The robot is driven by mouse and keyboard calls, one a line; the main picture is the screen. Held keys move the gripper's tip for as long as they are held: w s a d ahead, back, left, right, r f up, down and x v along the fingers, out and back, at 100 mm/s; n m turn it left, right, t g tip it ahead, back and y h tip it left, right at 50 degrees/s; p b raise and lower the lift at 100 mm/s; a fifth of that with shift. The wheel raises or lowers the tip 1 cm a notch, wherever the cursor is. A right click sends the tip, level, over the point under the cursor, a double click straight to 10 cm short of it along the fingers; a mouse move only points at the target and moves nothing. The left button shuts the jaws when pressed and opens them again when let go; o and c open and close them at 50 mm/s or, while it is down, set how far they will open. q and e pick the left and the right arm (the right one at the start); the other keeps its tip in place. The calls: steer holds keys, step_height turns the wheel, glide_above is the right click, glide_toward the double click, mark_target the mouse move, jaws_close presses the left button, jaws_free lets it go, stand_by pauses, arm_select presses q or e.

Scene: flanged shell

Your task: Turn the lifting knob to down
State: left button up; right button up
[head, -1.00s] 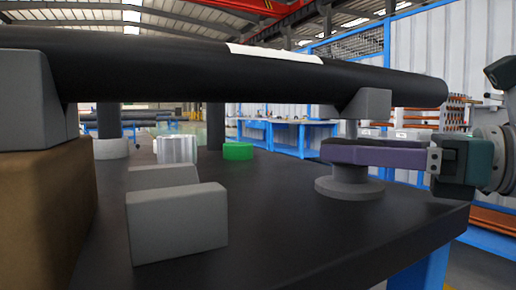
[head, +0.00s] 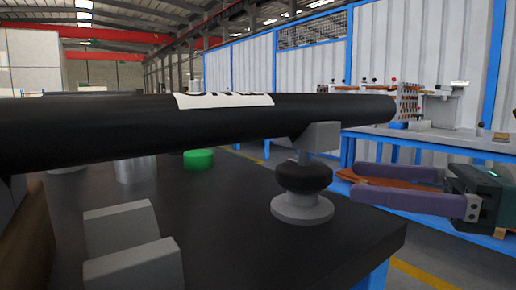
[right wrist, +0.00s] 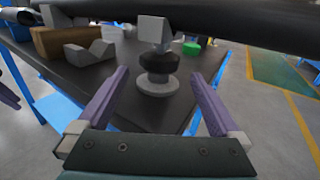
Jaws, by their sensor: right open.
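The lifting knob (head: 304,178) is a black rounded knob on a short post, above a round grey base (head: 302,209) near the table's right corner. A grey block on the post sits under a long black cylinder (head: 330,108). My right gripper (head: 357,181) is open, to the right of the knob and apart from it, its purple fingers pointing at it. In the right wrist view the knob (right wrist: 158,82) shows ahead, between the fingertips. A purple strip at that view's left edge may be part of my left gripper; its jaws cannot be made out.
The black cylinder runs above the dark table (head: 235,225) and limits room over the knob. Grey V-shaped blocks (head: 130,250) and a green round piece (head: 198,159) stand farther left. Free space lies right of the table corner.

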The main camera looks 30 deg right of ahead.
steer(key=shift+v, duration=0.95)
